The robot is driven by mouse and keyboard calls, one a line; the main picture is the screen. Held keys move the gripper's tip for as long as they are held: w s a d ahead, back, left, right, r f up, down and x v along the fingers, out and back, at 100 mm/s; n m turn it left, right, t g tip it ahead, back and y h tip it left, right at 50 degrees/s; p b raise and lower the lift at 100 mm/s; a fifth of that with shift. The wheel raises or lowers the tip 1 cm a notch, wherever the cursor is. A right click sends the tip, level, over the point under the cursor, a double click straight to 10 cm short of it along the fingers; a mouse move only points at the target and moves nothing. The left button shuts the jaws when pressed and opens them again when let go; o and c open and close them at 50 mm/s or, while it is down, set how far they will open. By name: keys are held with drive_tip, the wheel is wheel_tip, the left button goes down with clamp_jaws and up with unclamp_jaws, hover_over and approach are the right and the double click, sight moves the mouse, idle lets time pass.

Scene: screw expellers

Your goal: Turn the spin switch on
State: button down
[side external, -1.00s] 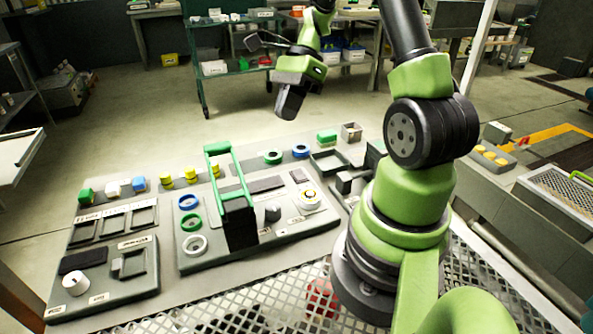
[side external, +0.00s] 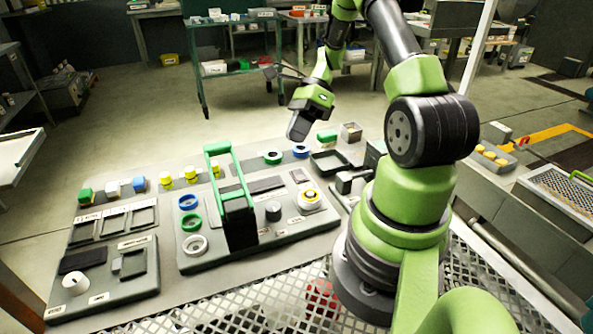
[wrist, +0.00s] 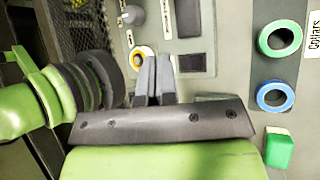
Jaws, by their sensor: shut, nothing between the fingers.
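Several controls stand on the grey panel (side external: 262,240): a dark grey knob (side external: 273,211), and a white round dial with a yellow ring (side external: 309,199). A white knob (side external: 75,284) sits on a separate grey box at the left. I cannot read which label names the spin switch. My gripper (side external: 298,130) is shut and empty, in the air beyond the panel's far right side. In the wrist view my shut fingers (wrist: 153,62) point toward the panel, and the yellow-ringed dial (wrist: 141,57) shows just left of the fingertips, partly hidden by them.
A tall green handle frame (side external: 226,172) rises from the panel's middle. Blue and green rings (side external: 189,202) lie at its left. A green ring (wrist: 280,38), a blue ring (wrist: 275,96) and a green block (wrist: 278,150) lie at the wrist view's right. A black tray (side external: 329,162) is near.

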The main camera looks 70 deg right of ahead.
sight(296, 171)
drive_tip(key=shift+w+d+f, duration=0.15)
drive_tip(key=shift+f, duration=1.45)
drive_tip(key=shift+w+d+f, duration=0.1)
drive_tip(key=shift+w+f, duration=0.05)
drive_tip(key=shift+f, duration=1.45)
drive_tip(key=shift+f, duration=0.4)
drive_tip(key=shift+f, duration=0.25)
drive_tip(key=shift+r, duration=0.1)
drive_tip(key=shift+r, duration=0.6)
drive_tip(key=shift+s+a+r, duration=0.1)
drive_tip(key=shift+s+r, duration=0.05)
drive_tip(key=shift+r, duration=1.1)
drive_tip(key=shift+s+a+r, duration=0.1)
drive_tip(key=shift+r, duration=1.15)
